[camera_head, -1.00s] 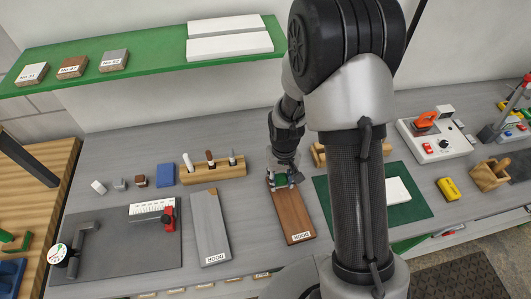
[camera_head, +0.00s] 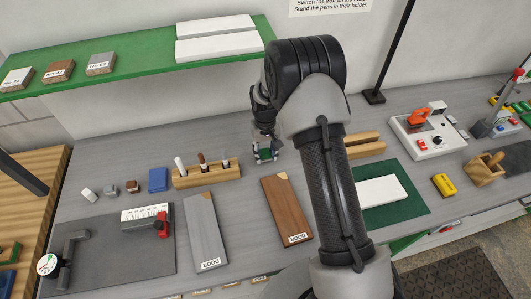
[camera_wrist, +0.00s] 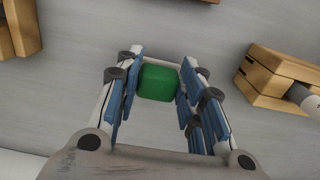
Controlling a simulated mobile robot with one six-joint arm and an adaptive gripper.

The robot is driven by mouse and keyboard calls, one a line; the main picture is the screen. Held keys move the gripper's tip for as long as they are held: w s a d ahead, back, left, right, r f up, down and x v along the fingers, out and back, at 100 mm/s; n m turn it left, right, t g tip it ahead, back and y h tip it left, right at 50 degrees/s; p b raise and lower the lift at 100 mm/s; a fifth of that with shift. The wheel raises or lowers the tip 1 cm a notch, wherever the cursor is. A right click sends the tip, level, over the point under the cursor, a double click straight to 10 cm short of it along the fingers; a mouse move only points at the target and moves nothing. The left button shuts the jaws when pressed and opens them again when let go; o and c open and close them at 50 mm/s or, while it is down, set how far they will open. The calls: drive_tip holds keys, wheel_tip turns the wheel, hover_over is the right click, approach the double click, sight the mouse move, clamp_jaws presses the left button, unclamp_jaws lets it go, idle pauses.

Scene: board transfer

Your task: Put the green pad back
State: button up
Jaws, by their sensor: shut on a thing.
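The green pad (camera_wrist: 158,82) is a small block between the blue-lined fingers of my gripper (camera_wrist: 155,95) in the wrist view. In the head view my gripper (camera_head: 265,151) is shut on the pad (camera_head: 265,154) and points down over the grey bench, behind the brown board and right of the pen holder. I cannot tell whether the pad touches the bench.
The brown board (camera_head: 287,212) and grey board (camera_head: 203,225) lie in front. The pen holder (camera_head: 207,175) stands left, and a blue block (camera_head: 158,180) lies beyond it. A wooden piece (camera_head: 365,147) and a green mat (camera_head: 412,204) are right. Bare bench surrounds my gripper.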

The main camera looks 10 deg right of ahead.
drive_tip(key=shift+f, duration=0.15)
drive_tip(key=o, duration=1)
